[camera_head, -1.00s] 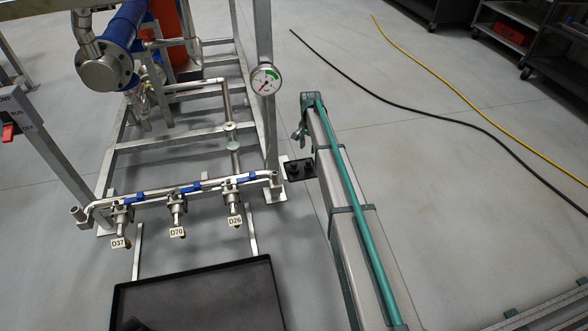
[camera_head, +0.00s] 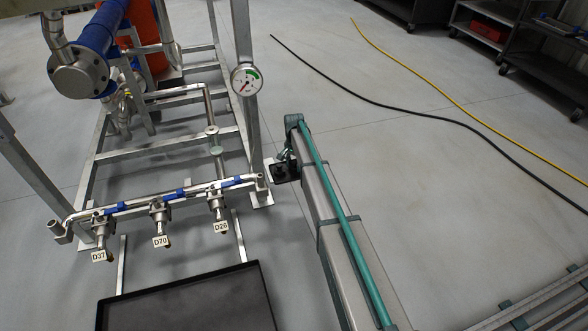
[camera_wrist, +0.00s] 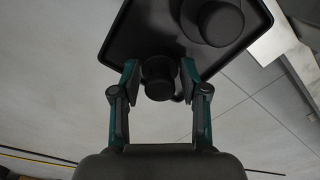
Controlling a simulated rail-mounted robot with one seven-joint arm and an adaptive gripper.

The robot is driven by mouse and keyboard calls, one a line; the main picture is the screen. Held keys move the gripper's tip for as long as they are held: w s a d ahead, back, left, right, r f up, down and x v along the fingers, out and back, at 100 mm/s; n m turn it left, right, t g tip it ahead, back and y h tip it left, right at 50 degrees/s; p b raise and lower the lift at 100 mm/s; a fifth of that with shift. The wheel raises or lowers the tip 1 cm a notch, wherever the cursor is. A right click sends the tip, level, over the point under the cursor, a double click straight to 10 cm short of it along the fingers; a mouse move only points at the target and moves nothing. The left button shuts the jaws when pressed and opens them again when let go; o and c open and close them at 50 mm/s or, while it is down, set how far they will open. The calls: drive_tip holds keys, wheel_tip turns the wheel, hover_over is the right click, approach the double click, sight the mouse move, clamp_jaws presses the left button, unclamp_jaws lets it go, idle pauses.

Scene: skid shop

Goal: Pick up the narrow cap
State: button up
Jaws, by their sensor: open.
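The narrow cap (camera_wrist: 158,86) is a small, dark, round cap. In the wrist view it lies between the two teal-edged fingers of my gripper (camera_wrist: 159,68), near the black tray's edge. The fingers are open, one on each side, with a small gap visible on each side. In the head view my gripper (camera_head: 285,156) is at the small black tray (camera_head: 279,180), beside the skid frame's foot. The caps are too small and covered there to tell apart.
A wider dark cap (camera_wrist: 218,22) stands on the tray (camera_wrist: 124,38), just beyond the narrow one. The skid frame (camera_head: 246,150) with a pressure gauge (camera_head: 246,79) rises close by on the left. Open floor with a black hose (camera_head: 390,104) and a yellow hose (camera_head: 440,105) lies to the right.

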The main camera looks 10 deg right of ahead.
drive_tip(key=shift+f, duration=0.35)
drive_tip(key=c, duration=0.5)
drive_tip(key=shift+o, duration=0.2)
drive_tip(key=shift+r, duration=0.2)
